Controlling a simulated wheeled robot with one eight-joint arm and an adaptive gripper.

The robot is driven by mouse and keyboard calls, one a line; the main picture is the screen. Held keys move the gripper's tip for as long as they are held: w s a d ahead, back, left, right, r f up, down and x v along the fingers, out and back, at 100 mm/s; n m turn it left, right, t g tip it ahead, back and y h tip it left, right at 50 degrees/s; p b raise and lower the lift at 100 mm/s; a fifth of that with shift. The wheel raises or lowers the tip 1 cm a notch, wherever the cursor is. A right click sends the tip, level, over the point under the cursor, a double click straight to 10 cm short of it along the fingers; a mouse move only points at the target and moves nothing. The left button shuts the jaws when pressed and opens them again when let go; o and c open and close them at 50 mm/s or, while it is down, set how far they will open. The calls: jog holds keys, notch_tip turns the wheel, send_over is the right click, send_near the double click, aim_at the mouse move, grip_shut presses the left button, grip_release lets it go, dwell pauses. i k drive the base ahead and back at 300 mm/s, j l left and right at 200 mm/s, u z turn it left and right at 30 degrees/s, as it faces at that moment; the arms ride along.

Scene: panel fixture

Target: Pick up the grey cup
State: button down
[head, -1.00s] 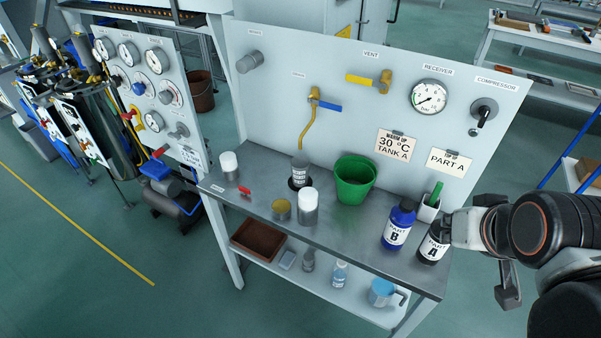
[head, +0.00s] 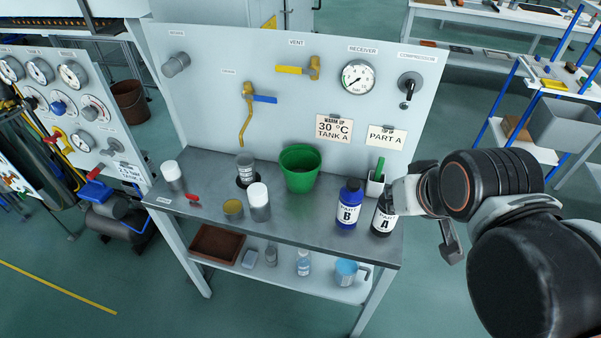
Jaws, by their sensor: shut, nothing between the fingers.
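The grey cup (head: 246,164) stands upright on the steel bench top, in or on a dark round base, below the yellow drain spout. Pale markings show on its side. My gripper (head: 404,196) is at the right end of the bench, seen partly from behind, well to the right of the cup. It is shut and empty. In the picture it overlaps the right edge of the black bottle A (head: 384,217); I cannot tell if they touch.
White-capped containers (head: 259,203) (head: 173,176), an olive tin (head: 233,210) and a red-handled item (head: 193,198) stand near the cup. A green bucket (head: 300,170) and blue bottle B (head: 348,205) are between cup and gripper. A panel (head: 220,90) rises behind.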

aim_at(245, 163)
jog(key=j+z, duration=0.15)
jog(key=j, duration=0.45)
jog(key=j+z, duration=0.15)
jog(key=j, duration=0.45)
jog(key=k+j+z, duration=0.15)
jog(key=j, duration=0.4)
jog(key=j+z, duration=0.15)
jog(key=j, duration=0.45)
jog(key=k+j+z, duration=0.15)
jog(key=j, duration=0.45)
jog(key=l+u, duration=0.1)
jog(key=i+l, duration=0.05)
jog(key=l, duration=0.05)
